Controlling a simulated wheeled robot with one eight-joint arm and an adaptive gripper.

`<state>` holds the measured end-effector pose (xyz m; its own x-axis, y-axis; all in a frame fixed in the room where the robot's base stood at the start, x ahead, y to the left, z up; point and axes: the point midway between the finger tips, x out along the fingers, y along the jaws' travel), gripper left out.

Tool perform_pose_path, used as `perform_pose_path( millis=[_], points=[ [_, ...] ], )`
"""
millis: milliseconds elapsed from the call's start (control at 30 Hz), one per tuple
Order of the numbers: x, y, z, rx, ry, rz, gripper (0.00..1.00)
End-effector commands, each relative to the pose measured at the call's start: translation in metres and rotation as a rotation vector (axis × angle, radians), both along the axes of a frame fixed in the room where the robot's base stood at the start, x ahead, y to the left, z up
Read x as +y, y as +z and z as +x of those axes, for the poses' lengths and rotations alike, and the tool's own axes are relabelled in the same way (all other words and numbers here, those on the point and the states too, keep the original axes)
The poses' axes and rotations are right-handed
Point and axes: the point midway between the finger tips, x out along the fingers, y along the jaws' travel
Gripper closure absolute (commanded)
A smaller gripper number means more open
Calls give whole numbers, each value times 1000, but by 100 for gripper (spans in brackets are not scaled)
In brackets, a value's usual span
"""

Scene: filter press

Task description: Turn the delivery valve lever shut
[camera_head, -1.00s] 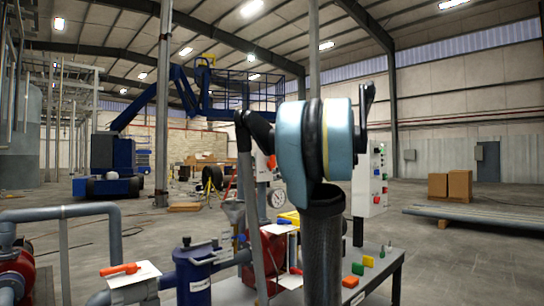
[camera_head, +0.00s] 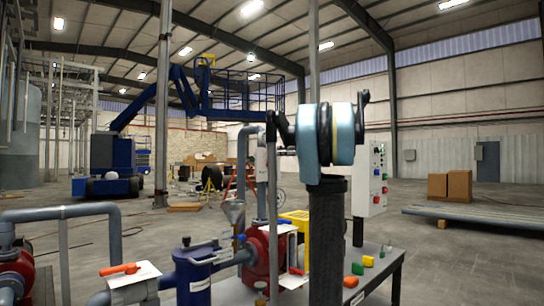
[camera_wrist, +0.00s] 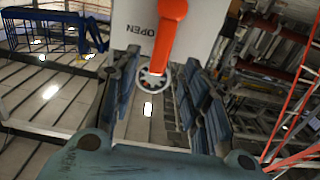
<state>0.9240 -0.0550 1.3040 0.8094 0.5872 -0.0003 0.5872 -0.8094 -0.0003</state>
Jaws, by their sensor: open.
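An orange valve lever (camera_wrist: 167,35) shows at the top middle of the wrist view, in front of a pale plate marked OPEN (camera_wrist: 136,24). A round, toothed metal piece (camera_wrist: 154,77) sits at its lower end. My gripper (camera_wrist: 158,95) is open, one dark finger on each side. The lever's lower end appears between the fingers in the picture; I cannot tell whether they touch it. In the head view my arm hides the gripper. Another orange lever (camera_head: 120,269) lies across a white plate at lower left.
A blue filter housing (camera_head: 193,275) and a red pump-like body (camera_head: 262,255) stand by the bench. Coloured blocks (camera_head: 357,268) lie on the bench top (camera_head: 385,272). A control panel (camera_head: 377,180) rises behind. Grey pipes (camera_head: 75,211) run at left.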

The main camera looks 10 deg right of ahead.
Motion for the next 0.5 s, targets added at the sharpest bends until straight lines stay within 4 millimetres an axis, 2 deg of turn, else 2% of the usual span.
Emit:
perform_pose_path(
  millis=[300,500],
  points=[
    [34,0,45,0,3,0,58],
    [49,0,65,0,2,0,58]
  ],
)
